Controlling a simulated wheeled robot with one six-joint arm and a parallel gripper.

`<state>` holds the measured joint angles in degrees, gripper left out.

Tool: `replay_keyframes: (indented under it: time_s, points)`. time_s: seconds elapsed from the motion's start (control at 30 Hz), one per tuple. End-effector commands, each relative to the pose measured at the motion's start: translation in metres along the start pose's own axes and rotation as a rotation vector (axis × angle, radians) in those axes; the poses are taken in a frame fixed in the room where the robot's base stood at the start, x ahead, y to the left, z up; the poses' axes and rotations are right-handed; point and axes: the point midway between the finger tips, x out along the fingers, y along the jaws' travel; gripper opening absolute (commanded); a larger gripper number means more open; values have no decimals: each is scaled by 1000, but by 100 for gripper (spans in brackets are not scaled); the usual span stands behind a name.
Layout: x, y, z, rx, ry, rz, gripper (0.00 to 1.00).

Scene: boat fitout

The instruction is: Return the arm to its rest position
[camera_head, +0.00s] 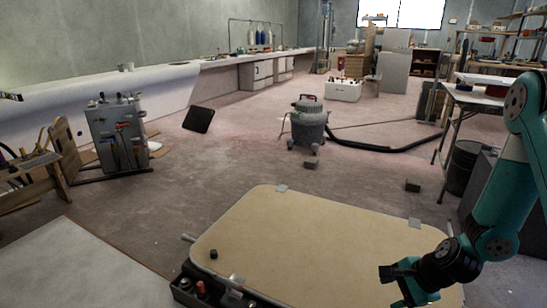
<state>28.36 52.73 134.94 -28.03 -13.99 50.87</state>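My arm reaches in from the right edge of the head view and bends down toward the bottom. My gripper (402,284) is at the lower right, above the near right part of a tan-topped board (310,245). Its jaws point left. It is small and partly cut by the frame's bottom, so I cannot tell whether it is open or shut. I see no object clearly held in it.
A dark tray (190,290) with small parts stands at the board's near left corner. A tool stand (118,135) is at left. A vacuum (308,122) with a black hose stands mid-floor. A folding table (480,97) and a dark bin (464,166) are at right. Mid-floor is mostly clear.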

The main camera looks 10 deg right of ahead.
Motion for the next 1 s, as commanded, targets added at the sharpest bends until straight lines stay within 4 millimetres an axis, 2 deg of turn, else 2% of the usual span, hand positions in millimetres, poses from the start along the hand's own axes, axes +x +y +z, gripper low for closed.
replay_keyframes:
  time_s: [0.03,0.1,0.23,0.33,0.4,0.5,0.7,0.87,0.9,1.0]
  points:
    - [-18,-21,27,-158,-25,7,51]
    - [-41,-38,64,-363,-65,29,51]
    - [-86,-51,134,-747,-138,65,51]
    - [-122,-47,186,-1038,-191,89,51]
    - [-146,-37,216,-1226,-227,104,51]
    - [-175,-19,248,-1454,-267,121,51]
    - [-220,17,285,-1800,-327,144,51]
    - [-251,47,301,-2036,-363,156,51]
    - [-266,38,305,-2024,-365,161,51]
    - [-286,29,312,-2017,-366,162,51]
